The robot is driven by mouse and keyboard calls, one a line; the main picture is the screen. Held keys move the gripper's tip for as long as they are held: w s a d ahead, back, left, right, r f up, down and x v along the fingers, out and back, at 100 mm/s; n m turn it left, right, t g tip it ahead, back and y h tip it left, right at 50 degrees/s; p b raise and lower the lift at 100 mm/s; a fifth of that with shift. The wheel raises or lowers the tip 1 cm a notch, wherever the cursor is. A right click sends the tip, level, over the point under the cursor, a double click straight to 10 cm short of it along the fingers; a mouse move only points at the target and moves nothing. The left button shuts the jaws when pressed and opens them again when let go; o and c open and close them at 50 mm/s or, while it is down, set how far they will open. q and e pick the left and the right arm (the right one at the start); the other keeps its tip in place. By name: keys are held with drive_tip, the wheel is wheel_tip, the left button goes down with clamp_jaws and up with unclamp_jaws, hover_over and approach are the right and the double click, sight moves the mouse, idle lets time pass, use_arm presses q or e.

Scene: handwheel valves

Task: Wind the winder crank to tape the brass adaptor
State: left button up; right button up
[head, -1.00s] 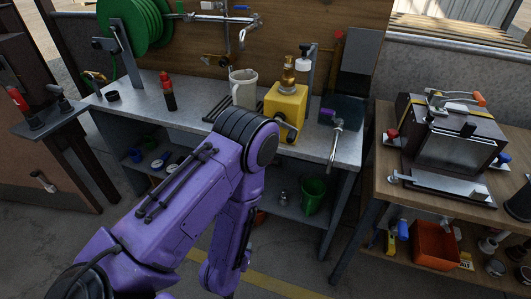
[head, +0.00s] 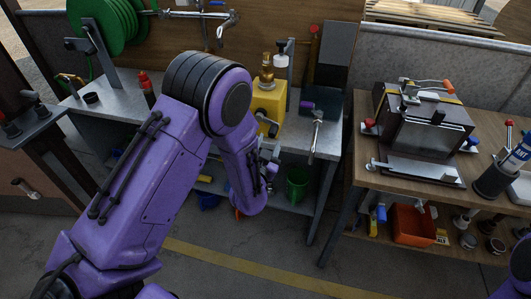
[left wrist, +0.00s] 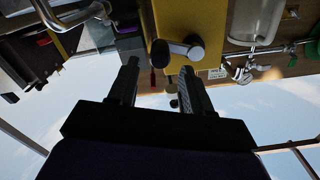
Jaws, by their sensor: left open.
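The yellow winder (head: 267,97) stands on the grey bench, with the brass adaptor (head: 266,75) upright on top. Its crank (head: 268,125) is on the front face. In the head view my purple forearm mostly hides this gripper. My right gripper is out of view.
A green hose reel (head: 97,22) and a red-capped bottle (head: 147,88) are at the bench's left. A metal tap-like fitting (head: 317,125) is at the bench's right edge. A wooden table (head: 360,150) with a boxy machine (head: 430,122) stands to the right. A green bucket (head: 298,184) is below.

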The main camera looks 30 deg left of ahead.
sight(272, 136)
use_arm(q)
drive_tip(key=shift+x, duration=2.2)
drive_tip(key=shift+d, duration=0.1)
drive_tip(key=c, duration=0.9)
